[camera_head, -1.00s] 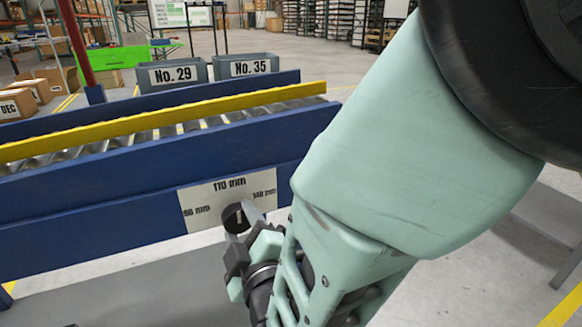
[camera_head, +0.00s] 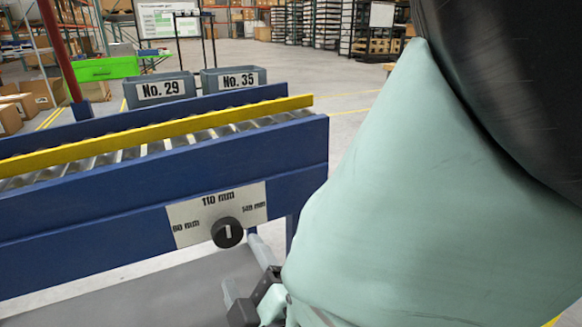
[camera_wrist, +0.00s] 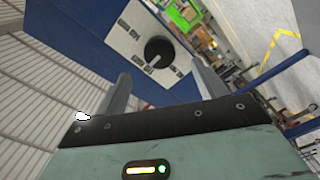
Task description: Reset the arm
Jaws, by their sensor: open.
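My gripper (camera_wrist: 163,90) shows in the wrist view with its two grey fingers apart and nothing between them. Beyond the fingertips is a round black knob (camera_wrist: 159,50) on a white plate (camera_wrist: 131,32), with a gap between knob and fingers. In the head view the gripper (camera_head: 245,272) is low, just below and right of the knob (camera_head: 227,232). The plate (camera_head: 185,222) is marked 80, 110 and 140 mm, and the knob's white mark stands about upright, toward 110 mm. My arm hides part of the gripper.
The plate is on the blue side of a roller conveyor (camera_head: 80,225) with a yellow rail (camera_head: 150,133). Grey bins No. 29 (camera_head: 160,90) and No. 35 (camera_head: 233,78) stand behind it. Cartons (camera_head: 38,93) are at the far left. Open floor (camera_head: 350,120) lies right of the conveyor.

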